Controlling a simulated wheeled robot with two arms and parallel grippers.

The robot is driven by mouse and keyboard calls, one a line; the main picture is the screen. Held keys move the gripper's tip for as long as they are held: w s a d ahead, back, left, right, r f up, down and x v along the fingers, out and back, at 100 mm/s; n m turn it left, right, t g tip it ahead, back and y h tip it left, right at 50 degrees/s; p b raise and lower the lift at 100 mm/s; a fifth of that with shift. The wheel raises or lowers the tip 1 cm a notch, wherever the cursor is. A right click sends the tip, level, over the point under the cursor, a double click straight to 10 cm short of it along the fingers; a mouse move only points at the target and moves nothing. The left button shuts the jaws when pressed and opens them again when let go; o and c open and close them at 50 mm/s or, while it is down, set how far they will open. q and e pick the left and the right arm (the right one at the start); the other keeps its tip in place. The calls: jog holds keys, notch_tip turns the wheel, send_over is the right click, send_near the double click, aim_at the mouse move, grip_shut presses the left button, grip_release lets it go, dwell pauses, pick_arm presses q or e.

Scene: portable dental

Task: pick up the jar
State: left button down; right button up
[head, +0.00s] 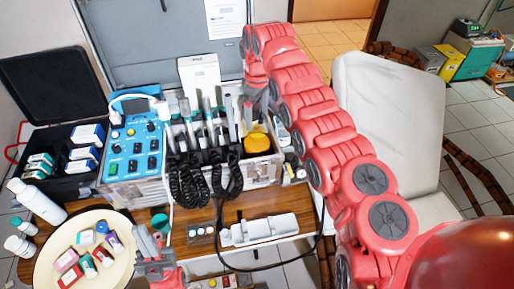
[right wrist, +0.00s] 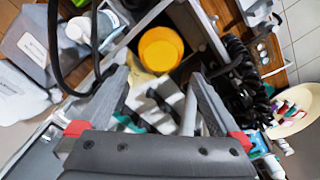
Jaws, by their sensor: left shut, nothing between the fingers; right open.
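The jar with a yellow lid (head: 258,142) stands in the right end of the open metal dental case (head: 262,172). In the right wrist view the round yellow lid (right wrist: 160,48) shows beyond the fingertips, between their lines. My right gripper (right wrist: 157,80) is open, with nothing between its fingers, and is apart from the jar. In the head view my right gripper (head: 257,105) hangs above the case, just behind the jar. My left gripper (head: 152,240) is shut and empty, low at the front beside the round tray. The jar's lower body is mostly hidden by the case wall.
Handpieces (head: 205,120) with coiled black hoses stand left of the jar. A blue control panel (head: 135,145) is further left. A cream round tray (head: 50,265) holds several small boxes. A white holder (head: 265,228) lies on the wooden table. A white chair (head: 385,120) stands right of my right arm.

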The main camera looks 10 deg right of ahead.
aim_at(257, 131)
notch_tip(257, 131, down, 8)
jog(key=p, duration=0.3)
jog(key=shift+s+r, duration=0.15)
jog(key=shift+r, duration=0.1)
jog(key=shift+f, duration=0.35)
jog(key=shift+s, duration=0.1)
grip_shut()
